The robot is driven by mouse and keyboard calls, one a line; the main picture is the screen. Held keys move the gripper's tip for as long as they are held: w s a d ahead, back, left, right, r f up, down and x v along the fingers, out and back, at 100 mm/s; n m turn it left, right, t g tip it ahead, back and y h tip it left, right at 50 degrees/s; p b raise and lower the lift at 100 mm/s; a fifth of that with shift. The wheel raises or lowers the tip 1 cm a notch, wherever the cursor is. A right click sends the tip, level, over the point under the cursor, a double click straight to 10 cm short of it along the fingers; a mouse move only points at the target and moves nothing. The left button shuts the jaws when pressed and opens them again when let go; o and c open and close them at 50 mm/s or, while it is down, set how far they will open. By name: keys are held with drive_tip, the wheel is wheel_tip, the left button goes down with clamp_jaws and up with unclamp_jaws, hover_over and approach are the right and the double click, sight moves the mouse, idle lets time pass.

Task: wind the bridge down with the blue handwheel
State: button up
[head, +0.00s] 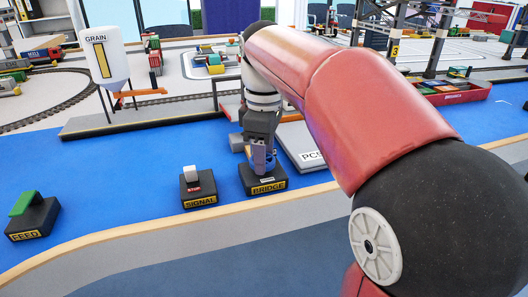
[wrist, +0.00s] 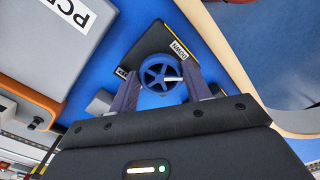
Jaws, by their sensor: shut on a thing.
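The blue handwheel (wrist: 151,79) is a spoked wheel on top of the black box (wrist: 164,38) in the wrist view. A short white peg or mark shows on the wheel's right side. In the head view the black box (head: 247,181) carries a yellow BRIDGE label, and the wheel is mostly hidden by my gripper (head: 262,155). My gripper points down over the box. In the wrist view my gripper (wrist: 163,85) has one finger on either side of the wheel and is shut on it. The bridge is not clearly identifiable in these views.
The SIGNAL box (head: 197,190) with a white lever stands just left of the wheel's box. The FEED box (head: 31,217) with a green lever is farther left. A grey PCS panel (head: 298,143) lies close on the right. The table's wooden edge (head: 165,228) runs in front.

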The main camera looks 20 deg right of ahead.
drive_tip(key=n, duration=0.4)
drive_tip(key=shift+w+n, duration=0.1)
drive_tip(key=shift+n, duration=0.2)
drive_tip(key=shift+w+n, duration=0.1)
drive_tip(key=shift+n, duration=1.8)
drive_tip(key=o, duration=1)
drive_tip(key=shift+r, duration=3.95)
